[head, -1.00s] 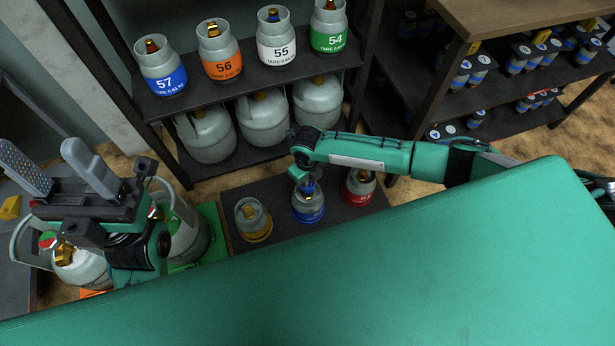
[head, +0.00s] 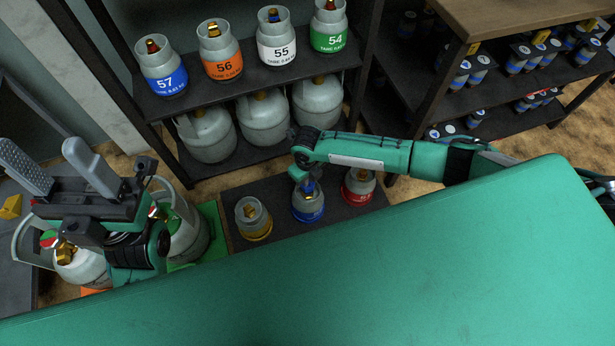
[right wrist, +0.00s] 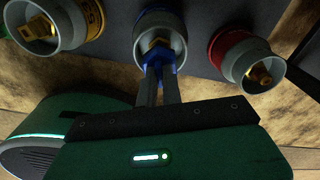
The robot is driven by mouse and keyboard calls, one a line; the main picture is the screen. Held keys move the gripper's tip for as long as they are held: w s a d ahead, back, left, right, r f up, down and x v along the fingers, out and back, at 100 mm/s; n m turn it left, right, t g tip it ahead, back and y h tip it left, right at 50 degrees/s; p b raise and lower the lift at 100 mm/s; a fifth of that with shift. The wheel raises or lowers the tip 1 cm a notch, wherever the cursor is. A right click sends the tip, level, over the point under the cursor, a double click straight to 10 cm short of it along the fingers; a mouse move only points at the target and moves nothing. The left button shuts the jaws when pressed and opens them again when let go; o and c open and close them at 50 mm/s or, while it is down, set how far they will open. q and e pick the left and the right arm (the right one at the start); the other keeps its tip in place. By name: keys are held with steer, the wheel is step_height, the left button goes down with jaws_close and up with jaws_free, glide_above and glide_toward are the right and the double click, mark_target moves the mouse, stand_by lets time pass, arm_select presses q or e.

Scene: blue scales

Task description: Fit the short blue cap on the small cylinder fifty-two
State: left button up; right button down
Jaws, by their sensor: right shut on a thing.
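A small grey cylinder with a blue band (head: 308,213) stands in the middle of a low dark platform; its number is too small to read. It shows at the top middle of the right wrist view (right wrist: 149,20), with a brass valve (right wrist: 159,43) inside its collar. My right gripper (head: 304,181) is above this cylinder, shut on a short blue cap (right wrist: 160,57). The cap is at the collar opening by the valve; whether it is seated is unclear. My left gripper (head: 57,172) is open and empty at the left, its fingers wide apart.
A yellow-banded cylinder (head: 253,221) and a red-banded cylinder (head: 357,187) flank it on the dark platform (head: 240,185). A shelf (head: 257,75) with several numbered cylinders stands behind. Larger cylinders (head: 187,230) are below my left arm.

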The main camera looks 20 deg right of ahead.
steer(key=shift+p, duration=0.3)
steer(key=shift+f+b, duration=1.1)
steer(key=shift+f, duration=0.7)
steer(key=c, duration=1.5)
jaws_free()
